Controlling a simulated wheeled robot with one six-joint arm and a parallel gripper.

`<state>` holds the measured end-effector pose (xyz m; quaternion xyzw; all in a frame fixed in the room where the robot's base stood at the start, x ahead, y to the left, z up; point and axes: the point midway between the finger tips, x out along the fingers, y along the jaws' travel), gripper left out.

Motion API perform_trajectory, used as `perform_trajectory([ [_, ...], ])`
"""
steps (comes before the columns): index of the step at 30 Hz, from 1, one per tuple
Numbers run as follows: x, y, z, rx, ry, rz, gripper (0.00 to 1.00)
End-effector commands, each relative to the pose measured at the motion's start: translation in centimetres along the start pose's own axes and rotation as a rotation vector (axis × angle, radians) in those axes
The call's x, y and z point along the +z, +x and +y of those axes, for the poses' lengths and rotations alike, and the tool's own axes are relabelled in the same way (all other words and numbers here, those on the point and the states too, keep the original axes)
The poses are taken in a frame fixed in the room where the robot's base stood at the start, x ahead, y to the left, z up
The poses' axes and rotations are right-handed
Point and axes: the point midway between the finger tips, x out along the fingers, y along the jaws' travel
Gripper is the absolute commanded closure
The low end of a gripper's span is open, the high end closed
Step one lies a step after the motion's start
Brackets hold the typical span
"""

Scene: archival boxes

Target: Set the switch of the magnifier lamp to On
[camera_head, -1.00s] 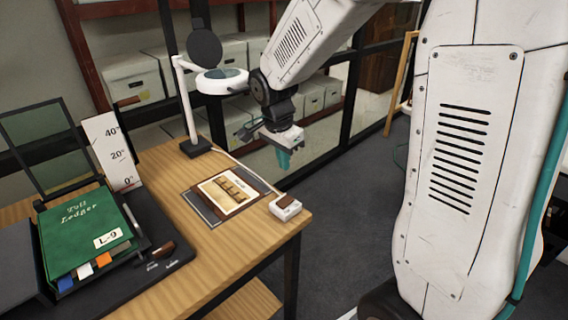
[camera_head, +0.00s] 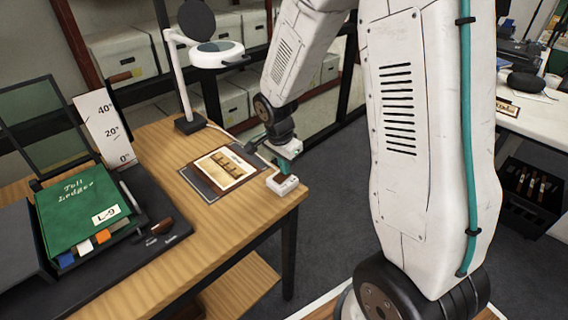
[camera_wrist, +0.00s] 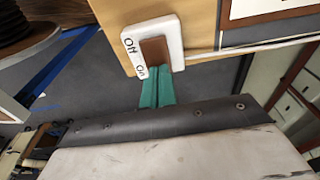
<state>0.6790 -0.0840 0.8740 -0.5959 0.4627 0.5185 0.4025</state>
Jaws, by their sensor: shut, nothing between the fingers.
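The magnifier lamp (camera_head: 217,57) stands at the table's back edge, with a white ring head on a white post. Its switch (camera_head: 287,187) is a small white box on the table's right corner. In the wrist view the switch box (camera_wrist: 172,33) has a brown rocker (camera_wrist: 154,51) and the labels Off and On. My gripper (camera_head: 283,168) is shut and empty, its teal fingertips (camera_wrist: 158,75) at the On end of the rocker. Whether they touch it, and which way the rocker is tilted, I cannot tell. The fingertips partly hide that end.
A framed picture card (camera_head: 226,170) lies on the table left of the switch. A green ledger (camera_head: 80,208) rests in a dark cradle farther left. The lamp's cord runs along the table to the switch. Open floor (camera_head: 330,200) lies right of the table.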

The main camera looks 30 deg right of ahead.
Motion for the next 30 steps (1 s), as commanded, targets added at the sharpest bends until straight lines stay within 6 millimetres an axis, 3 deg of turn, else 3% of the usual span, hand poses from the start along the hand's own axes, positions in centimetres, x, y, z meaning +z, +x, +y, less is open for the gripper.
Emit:
perform_trajectory([
  [30,1.4,-0.3,0.0,0.0,0.0,0.0,1.0],
])
